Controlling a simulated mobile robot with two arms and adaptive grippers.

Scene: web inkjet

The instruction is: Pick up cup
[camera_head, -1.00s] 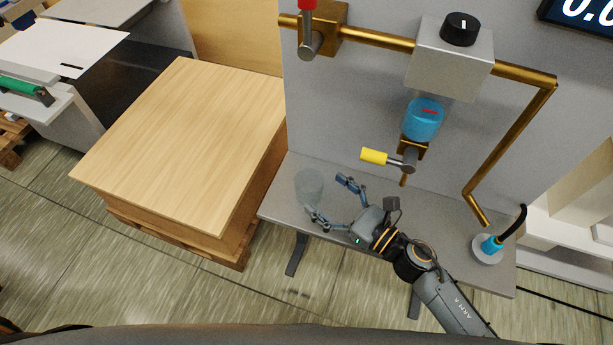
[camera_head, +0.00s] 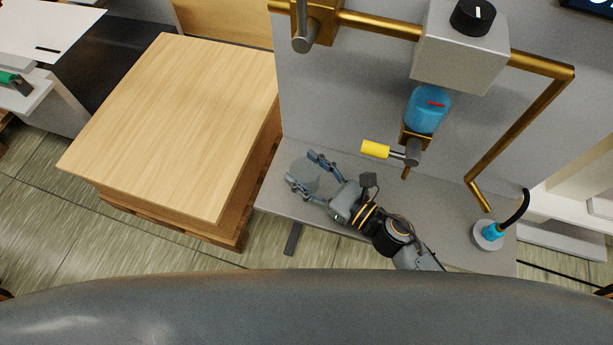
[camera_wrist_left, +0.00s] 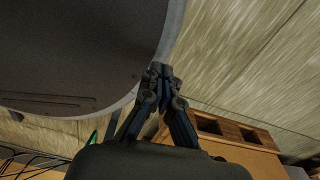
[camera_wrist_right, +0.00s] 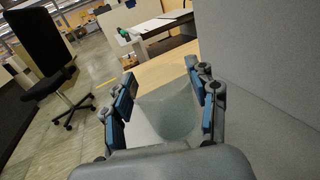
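A translucent grey-green cup (camera_head: 304,178) stands on the left end of the grey bench shelf in the head view. My right gripper (camera_head: 302,168) reaches it from the right, with its two fingers apart on either side of the cup. In the right wrist view the cup (camera_wrist_right: 168,112) sits between the open fingers (camera_wrist_right: 165,90); I cannot tell whether either finger touches it. My left gripper (camera_wrist_left: 160,72) shows only in the left wrist view, with its fingertips together and nothing visible between them.
The grey shelf (camera_head: 440,205) carries a round base with a blue fitting (camera_head: 490,232) at the right. Above it are a yellow-handled valve (camera_head: 376,149), a blue container (camera_head: 427,110) and brass piping. A wooden block on a pallet (camera_head: 175,120) stands to the left.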

